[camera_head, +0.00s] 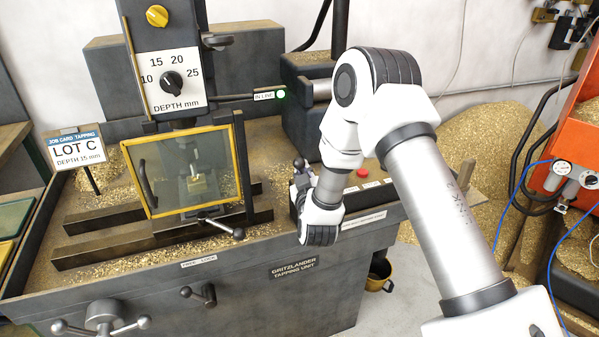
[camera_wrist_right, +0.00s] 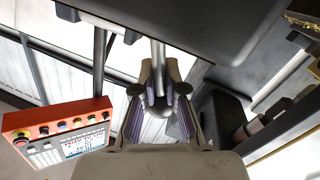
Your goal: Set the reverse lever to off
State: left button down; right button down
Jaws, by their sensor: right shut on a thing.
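My right gripper (camera_head: 301,182) reaches down at the left end of the control box (camera_head: 372,197) on the front right of the tapping unit. A dark knob (camera_head: 299,163) shows just above its fingers, and most of the lever there is hidden by my wrist. In the right wrist view my right gripper (camera_wrist_right: 159,100) is shut on a grey metal rod (camera_wrist_right: 158,55), which appears to be the reverse lever. The lever's position marks are hidden, so I cannot tell its setting. My left gripper is not in view.
The yellow-framed guard (camera_head: 153,211) stands left of my gripper, with a handle (camera_head: 237,233) low at its front. A red button (camera_head: 362,172) sits on the control box. A green lamp (camera_head: 280,94) glows. An orange panel (camera_wrist_right: 62,130) shows in the right wrist view.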

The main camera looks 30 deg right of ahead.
jog(key=d+m, duration=0.2)
jog(key=m, duration=0.2)
jog(key=shift+s+d+r+g+y, duration=0.25)
jog(key=shift+s+d+g+y, duration=0.15)
jog(key=c, duration=1.2)
grip_release()
jog(key=v, duration=1.2)
